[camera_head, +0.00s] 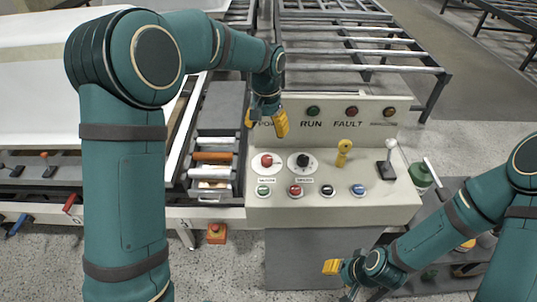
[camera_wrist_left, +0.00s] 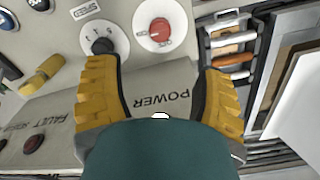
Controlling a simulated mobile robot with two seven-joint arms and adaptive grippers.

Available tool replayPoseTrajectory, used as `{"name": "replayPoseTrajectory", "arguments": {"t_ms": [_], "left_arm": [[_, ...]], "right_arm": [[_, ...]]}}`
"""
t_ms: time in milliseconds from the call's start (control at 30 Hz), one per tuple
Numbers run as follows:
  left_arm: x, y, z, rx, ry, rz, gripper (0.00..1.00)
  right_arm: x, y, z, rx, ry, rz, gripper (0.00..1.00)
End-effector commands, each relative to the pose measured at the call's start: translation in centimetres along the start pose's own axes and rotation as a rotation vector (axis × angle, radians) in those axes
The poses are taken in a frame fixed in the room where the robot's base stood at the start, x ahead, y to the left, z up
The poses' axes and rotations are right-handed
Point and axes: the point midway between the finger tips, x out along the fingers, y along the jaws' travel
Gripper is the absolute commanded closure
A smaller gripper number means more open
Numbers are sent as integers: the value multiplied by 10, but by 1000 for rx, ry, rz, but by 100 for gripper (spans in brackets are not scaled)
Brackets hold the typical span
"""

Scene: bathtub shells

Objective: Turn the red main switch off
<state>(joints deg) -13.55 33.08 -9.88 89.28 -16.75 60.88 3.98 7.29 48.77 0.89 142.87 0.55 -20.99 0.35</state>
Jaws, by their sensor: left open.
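The red main switch (camera_head: 267,160) is a red knob on a round white plate at the left of the control panel. In the left wrist view the red main switch (camera_wrist_left: 159,30) lies ahead, between the directions of the two fingers. My left gripper (camera_head: 265,120) is open and empty, with yellow fingers, above and behind the switch in front of the upright lamp board. In its wrist view the gripper (camera_wrist_left: 160,55) spans the POWER label and touches nothing I can make out. My right gripper (camera_head: 340,277) hangs low, in front of the panel's right side; its finger gap is unclear.
A black speed knob (camera_head: 303,160) sits just right of the switch. A yellow handle (camera_head: 344,147) and a white-balled lever (camera_head: 390,143) stand further right. Several push buttons line the panel's front (camera_head: 327,190). RUN and FAULT lamps are on the board behind.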

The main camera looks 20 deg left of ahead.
Motion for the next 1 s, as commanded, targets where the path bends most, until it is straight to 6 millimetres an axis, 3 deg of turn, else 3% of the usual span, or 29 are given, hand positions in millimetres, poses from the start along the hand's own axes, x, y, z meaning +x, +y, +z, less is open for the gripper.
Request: {"name": "replayPoseTrajectory", "arguments": {"t_ms": [400,600,1000], "left_arm": [[82,0,1,0,-5,0,32],[112,0,1,1,-3,0,32],[127,0,0,0,-1,0,32]], "right_arm": [[11,4,5,-3,-10,-1,53],[14,6,7,-4,-13,-2,53],[16,6,8,-5,-15,-2,53]]}}
